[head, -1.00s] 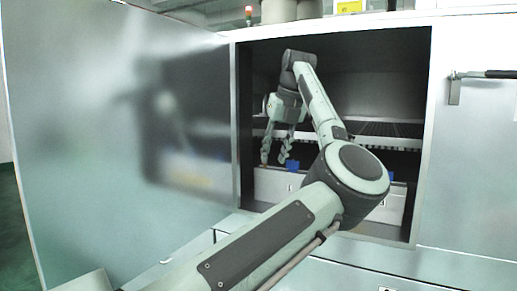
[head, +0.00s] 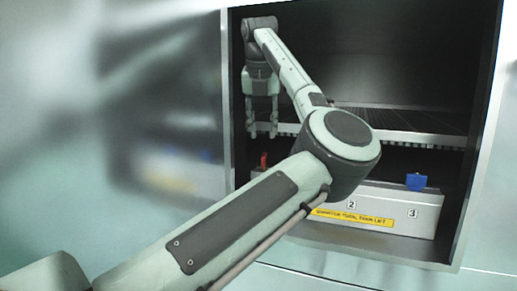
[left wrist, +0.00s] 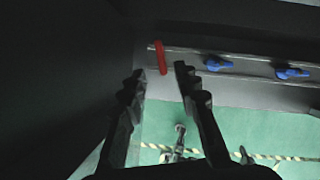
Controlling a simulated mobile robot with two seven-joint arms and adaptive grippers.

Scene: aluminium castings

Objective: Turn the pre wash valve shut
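A red valve handle (head: 264,159) stands at the left end of a pale box with numbered labels. In the left wrist view the red handle (left wrist: 160,57) points across the box's long edge. Two blue handles, one left (left wrist: 218,63) and one right (left wrist: 292,72), lie along that edge. In the head view one blue handle (head: 416,181) shows above number 3. I cannot tell which handle is named pre wash. Contact is not visible. My right gripper is out of view.
The pale box (head: 385,208) sits low in an open metal cabinet, with a yellow label (head: 352,217) too blurred to read surely. A slatted rack (head: 405,122) spans above it. The cabinet's left wall is close to my gripper. The open door (head: 150,110) stands left.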

